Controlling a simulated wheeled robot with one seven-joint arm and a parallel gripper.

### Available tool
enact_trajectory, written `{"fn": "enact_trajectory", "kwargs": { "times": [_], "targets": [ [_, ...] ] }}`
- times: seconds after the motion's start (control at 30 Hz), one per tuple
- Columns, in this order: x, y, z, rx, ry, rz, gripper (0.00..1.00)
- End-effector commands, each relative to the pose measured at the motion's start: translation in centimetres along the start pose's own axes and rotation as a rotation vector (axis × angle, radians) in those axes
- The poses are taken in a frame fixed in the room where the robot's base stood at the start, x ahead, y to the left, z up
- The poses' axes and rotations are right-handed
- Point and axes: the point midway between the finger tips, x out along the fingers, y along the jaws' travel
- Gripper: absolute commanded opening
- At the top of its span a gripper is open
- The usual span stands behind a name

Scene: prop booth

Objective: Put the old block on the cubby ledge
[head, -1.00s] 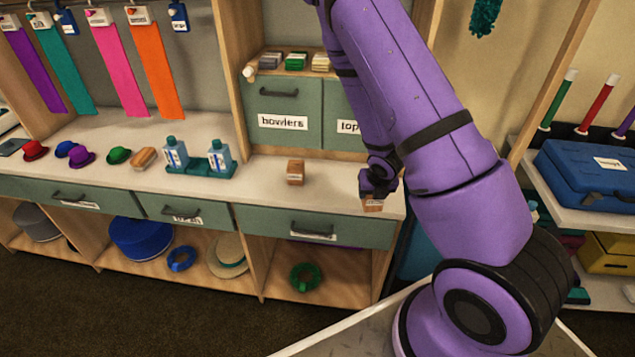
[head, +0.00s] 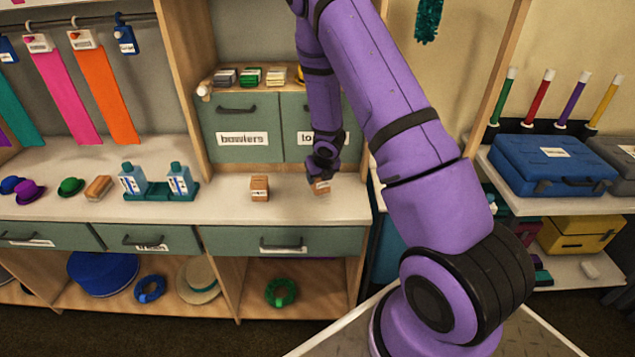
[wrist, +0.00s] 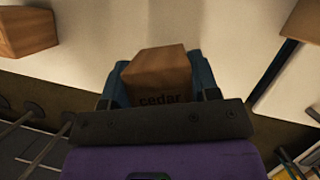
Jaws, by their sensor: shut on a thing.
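My gripper (head: 321,172) is shut on a small brown wooden block (head: 320,187) above the right end of the white counter. In the wrist view the held block (wrist: 158,72) sits between the fingers, with the word "cedar" on its near face. A similar brown block with a pale label (head: 260,188) stands on the counter to the left; part of a wooden block (wrist: 25,28) shows at upper left in the wrist view. The ledge above the green drawers (head: 230,90) holds several small stacks; my arm hides its right part.
A wooden upright (head: 180,90) bounds the cubby on the left. A blue case (head: 550,165) lies on the right shelf.

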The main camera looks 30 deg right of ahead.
Motion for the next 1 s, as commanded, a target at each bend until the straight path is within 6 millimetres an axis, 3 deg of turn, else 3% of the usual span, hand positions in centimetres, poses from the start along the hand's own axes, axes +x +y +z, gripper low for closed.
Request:
{"fn": "enact_trajectory", "kwargs": {
  "times": [0.27, 0.5, 0.9, 0.93, 1.0],
  "targets": [
    [0.8, -0.1, 1.4, 0.002, 0.000, -0.001, 0.30],
    [3.7, 0.0, 0.0, 0.001, 0.001, 0.000, 0.30],
    [4.2, 0.0, -0.2, 0.000, 0.000, -0.001, 0.30],
    [4.1, 0.0, -0.2, 0.001, 0.000, -0.001, 0.60],
    [4.1, 0.0, -0.2, 0.001, 0.000, -0.001, 0.76]
  ]
}}
